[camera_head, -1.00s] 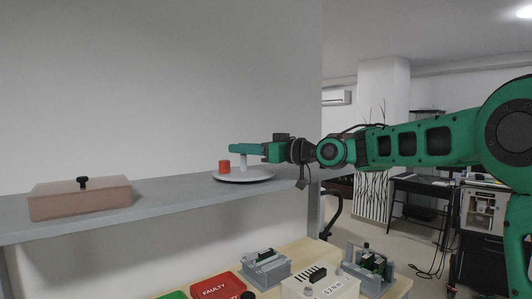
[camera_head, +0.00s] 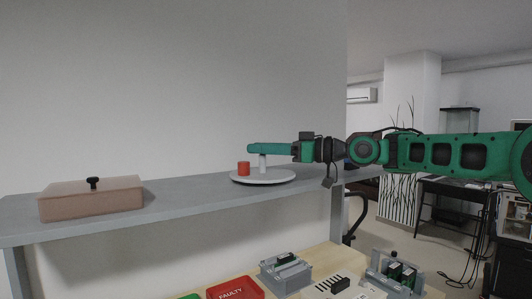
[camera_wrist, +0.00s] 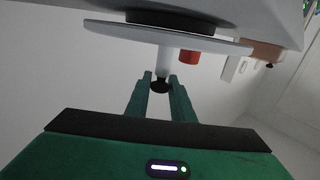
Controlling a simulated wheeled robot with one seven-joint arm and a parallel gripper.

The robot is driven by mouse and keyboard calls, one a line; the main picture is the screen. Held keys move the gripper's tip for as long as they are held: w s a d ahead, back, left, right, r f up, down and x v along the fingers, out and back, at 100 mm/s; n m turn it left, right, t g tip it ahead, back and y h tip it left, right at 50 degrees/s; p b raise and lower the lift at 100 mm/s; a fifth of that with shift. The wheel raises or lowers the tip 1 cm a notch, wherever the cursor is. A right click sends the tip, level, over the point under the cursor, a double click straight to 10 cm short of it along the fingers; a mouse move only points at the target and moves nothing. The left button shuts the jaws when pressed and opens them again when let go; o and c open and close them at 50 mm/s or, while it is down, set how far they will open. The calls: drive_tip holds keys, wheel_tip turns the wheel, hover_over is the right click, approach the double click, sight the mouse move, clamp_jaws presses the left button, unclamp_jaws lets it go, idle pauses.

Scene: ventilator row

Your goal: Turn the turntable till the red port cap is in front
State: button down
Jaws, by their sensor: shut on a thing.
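The turntable (camera_head: 275,180) is a pale round plate on the shelf, with a white upright post (camera_head: 262,163) rising from it. The red port cap (camera_head: 243,168) stands on the left part of the plate, left of the post. It also shows in the wrist view (camera_wrist: 188,57), beside the post under a tilted, inverted-looking view. My gripper (camera_head: 254,148) reaches in from the right at the top of the post. In the wrist view my fingers (camera_wrist: 160,82) close on the post near its dark end knob (camera_wrist: 159,87). The fingers hide part of the post's top.
A pinkish lidded box (camera_head: 92,199) with a black knob stands at the left of the grey shelf (camera_head: 190,204). Shelf between box and turntable is clear. Below, a workbench holds a red FAULTY tray (camera_head: 235,289) and grey fixtures (camera_head: 286,272).

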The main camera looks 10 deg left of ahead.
drive_tip(key=shift+w+d, duration=0.1)
drive_tip(key=shift+w, duration=0.05)
drive_tip(key=c, duration=1.6)
unclamp_jaws()
drive_tip(key=shift+d, duration=0.1)
drive_tip(key=d, duration=0.3)
drive_tip(key=s+d, duration=0.1)
drive_tip(key=d, duration=0.6)
drive_tip(key=shift+s+d, duration=0.25)
drive_tip(key=shift+s, duration=0.05)
